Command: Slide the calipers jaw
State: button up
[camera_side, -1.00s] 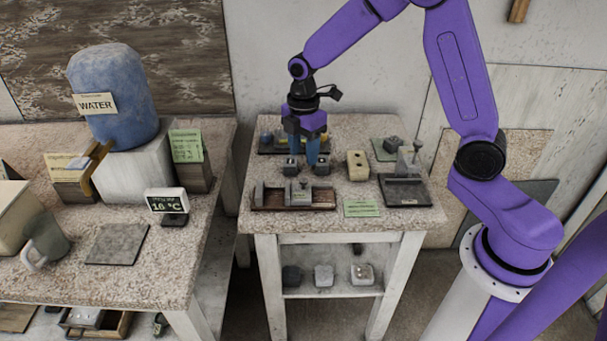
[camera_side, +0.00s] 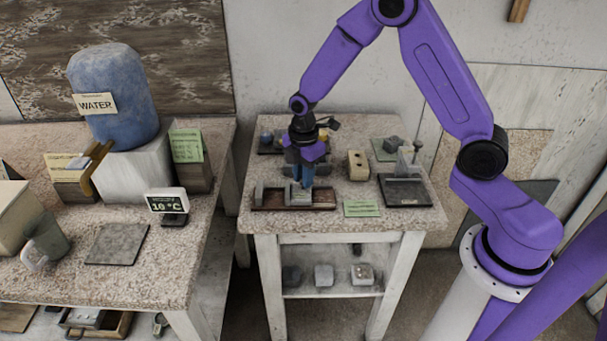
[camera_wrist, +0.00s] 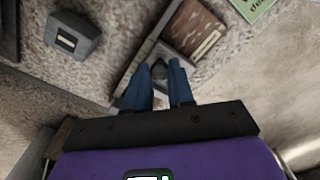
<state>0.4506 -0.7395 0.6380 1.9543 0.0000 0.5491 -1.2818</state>
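The calipers (camera_side: 268,205) lie near the front edge of the small table, a dark wooden bed with upright grey jaws. The wooden bed also shows in the wrist view (camera_wrist: 197,32). One jaw stands at the left end; the sliding jaw (camera_side: 298,197) is near the middle, apart from it. My gripper (camera_side: 306,183) points down over the sliding jaw and partly hides it. In the wrist view, my blue fingers (camera_wrist: 160,75) stand on either side of a dark knob (camera_wrist: 158,72). I cannot tell whether they press on it.
A grey block (camera_wrist: 73,38) sits close behind the calipers. A beige block (camera_side: 357,165), a dark stand (camera_side: 404,190) and a green card (camera_side: 361,209) are to the right. Several cubes rest on the shelf below. A water barrel (camera_side: 113,98) stands on the left bench.

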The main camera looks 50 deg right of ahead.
grip_shut()
jog(key=shift+w+a, duration=1.8)
jog(key=shift+w, duration=0.05)
jog(key=o, duration=0.7)
grip_release()
jog(key=shift+o, duration=0.2)
notch_tip(320, 180, up, 17)
jog(key=shift+r, duration=0.2)
